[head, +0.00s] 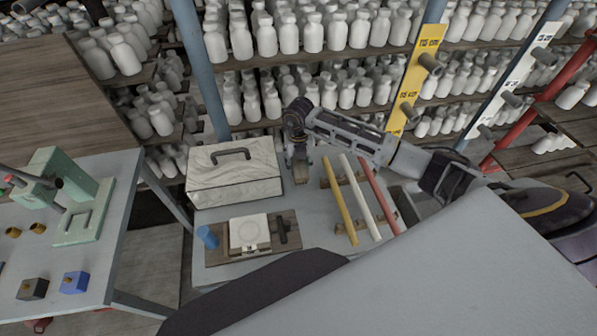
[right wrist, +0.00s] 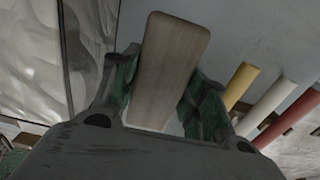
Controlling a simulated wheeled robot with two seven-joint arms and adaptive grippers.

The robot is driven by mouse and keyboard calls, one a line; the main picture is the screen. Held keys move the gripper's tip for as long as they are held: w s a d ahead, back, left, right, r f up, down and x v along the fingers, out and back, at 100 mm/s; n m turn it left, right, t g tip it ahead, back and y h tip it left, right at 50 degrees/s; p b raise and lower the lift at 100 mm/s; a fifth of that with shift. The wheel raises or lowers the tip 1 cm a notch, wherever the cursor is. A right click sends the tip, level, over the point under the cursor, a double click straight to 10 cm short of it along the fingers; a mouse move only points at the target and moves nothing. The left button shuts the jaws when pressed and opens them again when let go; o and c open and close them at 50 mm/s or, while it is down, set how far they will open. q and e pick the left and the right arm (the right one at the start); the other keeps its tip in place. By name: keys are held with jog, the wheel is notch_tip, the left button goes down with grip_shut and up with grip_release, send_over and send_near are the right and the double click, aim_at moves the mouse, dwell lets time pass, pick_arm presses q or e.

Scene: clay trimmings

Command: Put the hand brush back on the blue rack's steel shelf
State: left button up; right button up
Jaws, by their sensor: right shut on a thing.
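The hand brush shows in the right wrist view as a pale wooden block (right wrist: 170,62) between the green-padded fingers. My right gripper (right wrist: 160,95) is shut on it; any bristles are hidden. In the head view my right gripper (head: 299,166) points down over a grey metal surface (head: 320,240), between a white case and a set of coloured rods. A small brown part of the brush (head: 300,174) shows below the fingers. I cannot tell whether it touches the surface. A blue rack post (head: 208,80) rises behind this surface. My left gripper is not in view.
The white case (head: 235,175) stands left of the gripper; yellow, white and red rods (head: 357,198) lie on wooden supports at right. A wooden board (head: 285,222) with a white block and a blue cup (head: 207,237) are in front. Shelves behind hold many white bottles.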

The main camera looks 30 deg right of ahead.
aim_at(298, 163)
jog(key=shift+f, duration=0.25)
jog(key=shift+f+p, duration=0.3)
jog(key=shift+f, duration=1.55)
jog(key=shift+f, duration=0.2)
jog(key=o, duration=0.9)
jog(key=shift+r, duration=0.2)
jog(key=shift+r+b, duration=0.65)
jog(key=shift+r, duration=5.35)
